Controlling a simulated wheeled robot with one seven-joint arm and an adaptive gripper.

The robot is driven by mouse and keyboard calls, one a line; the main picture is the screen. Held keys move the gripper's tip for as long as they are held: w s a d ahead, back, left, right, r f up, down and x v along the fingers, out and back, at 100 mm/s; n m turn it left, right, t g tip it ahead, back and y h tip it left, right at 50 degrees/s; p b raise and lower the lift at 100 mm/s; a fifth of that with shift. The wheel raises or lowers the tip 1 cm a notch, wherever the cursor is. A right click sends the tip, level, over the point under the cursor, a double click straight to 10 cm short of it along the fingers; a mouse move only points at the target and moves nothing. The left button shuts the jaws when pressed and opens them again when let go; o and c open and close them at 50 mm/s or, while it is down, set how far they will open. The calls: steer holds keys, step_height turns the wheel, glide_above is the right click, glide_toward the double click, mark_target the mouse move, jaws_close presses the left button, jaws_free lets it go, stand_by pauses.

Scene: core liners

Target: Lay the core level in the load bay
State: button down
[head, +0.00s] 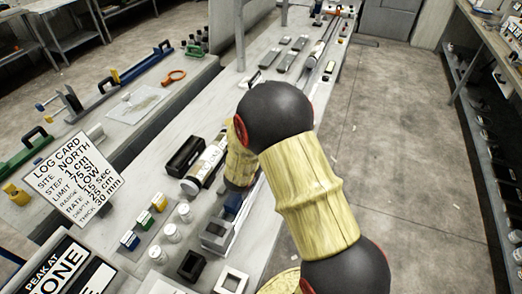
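A pale cylinder with a dark end and printed label (207,163), which looks like the core, lies on the grey bench beside a black open box (186,156). Its right side is partly hidden by my arm. I cannot tell for certain which fixture is the load bay. A grey block with a slot (217,236) and a dark blue part stands just below my arm's far end. My arm bends over the bench and its last links point down and away. My gripper is not visible; the arm hides it.
Small lidded jars (172,232), coloured blocks (144,220) and square holders (230,281) stand at the bench front. A log card (72,178) stands at left. Flat grey bars and a long rail lie farther back. Open floor (400,150) is at right.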

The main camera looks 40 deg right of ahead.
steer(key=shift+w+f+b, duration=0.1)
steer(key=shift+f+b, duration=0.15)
steer(key=shift+b, duration=0.1)
stand_by(0.4)
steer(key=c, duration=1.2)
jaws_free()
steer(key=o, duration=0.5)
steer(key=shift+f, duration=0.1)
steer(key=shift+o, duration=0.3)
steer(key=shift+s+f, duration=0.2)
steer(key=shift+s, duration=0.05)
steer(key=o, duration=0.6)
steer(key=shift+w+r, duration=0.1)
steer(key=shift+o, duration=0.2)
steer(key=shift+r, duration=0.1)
